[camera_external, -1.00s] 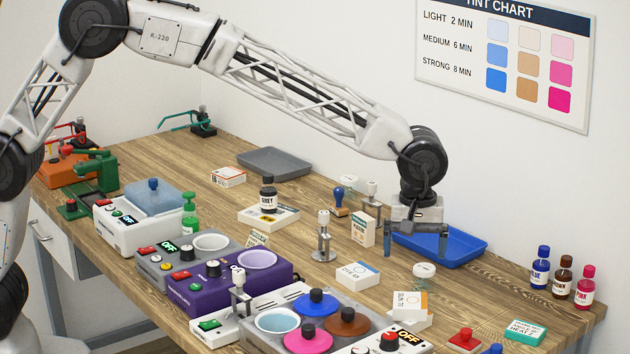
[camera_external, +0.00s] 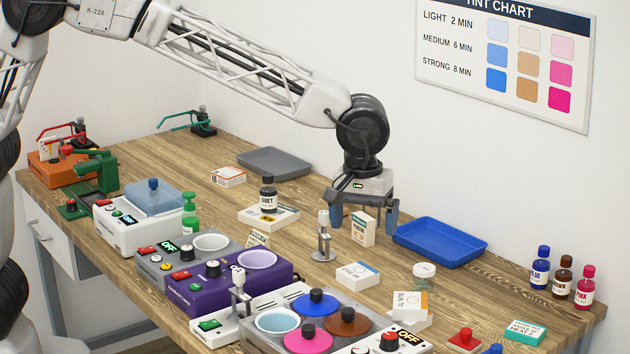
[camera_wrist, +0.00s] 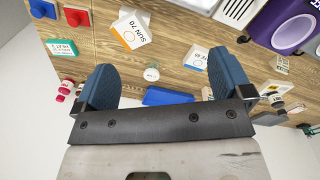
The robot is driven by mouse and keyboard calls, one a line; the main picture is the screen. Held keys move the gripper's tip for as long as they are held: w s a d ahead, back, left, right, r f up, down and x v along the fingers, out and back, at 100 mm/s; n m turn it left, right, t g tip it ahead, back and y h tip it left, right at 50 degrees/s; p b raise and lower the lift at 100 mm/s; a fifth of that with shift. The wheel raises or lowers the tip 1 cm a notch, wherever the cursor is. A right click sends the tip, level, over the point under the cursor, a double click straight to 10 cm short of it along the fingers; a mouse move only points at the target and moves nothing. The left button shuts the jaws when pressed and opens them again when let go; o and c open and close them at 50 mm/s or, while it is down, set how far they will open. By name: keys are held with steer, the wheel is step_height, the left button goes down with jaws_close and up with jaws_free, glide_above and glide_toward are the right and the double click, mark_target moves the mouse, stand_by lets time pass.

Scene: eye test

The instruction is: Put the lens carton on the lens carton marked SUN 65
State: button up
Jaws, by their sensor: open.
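My gripper (camera_external: 363,215) is open and empty above the table, left of the blue tray. In the wrist view its two blue fingers (camera_wrist: 163,68) are wide apart. A white lens carton with a blue ring (camera_external: 358,275) lies flat in front of my gripper; its print seems to end in 65, the word unclear. It also shows in the wrist view (camera_wrist: 195,57). A white carton with an orange ring (camera_external: 409,303), reading SUN 70 in the wrist view (camera_wrist: 130,32), lies farther right. It seems to rest on another white carton (camera_external: 402,321), mostly hidden.
An upright carton (camera_external: 362,230) stands close behind the fingers or between them; depth is unclear. A metal post stand (camera_external: 323,240), white-lidded jar (camera_external: 424,274) and blue tray (camera_external: 440,240) are near. Dye pots (camera_external: 317,302) and a purple heater (camera_external: 230,285) fill the front.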

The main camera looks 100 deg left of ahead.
steer(key=s+d+r+m+t, duration=0.15)
steer(key=s+m, duration=0.25)
steer(key=s, duration=0.8)
steer(key=s+d+r+m, duration=0.2)
steer(key=s+d+m, duration=0.1)
steer(key=s, duration=0.9)
steer(key=s+d+r+m, duration=0.2)
steer(key=s+d+m, duration=0.15)
steer(key=s, duration=0.95)
steer(key=s+f+m, duration=0.4)
steer(key=s, duration=0.8)
steer(key=shift+s+d+t, duration=0.15)
steer(key=shift+d+t, duration=0.1)
steer(key=shift+t, duration=0.1)
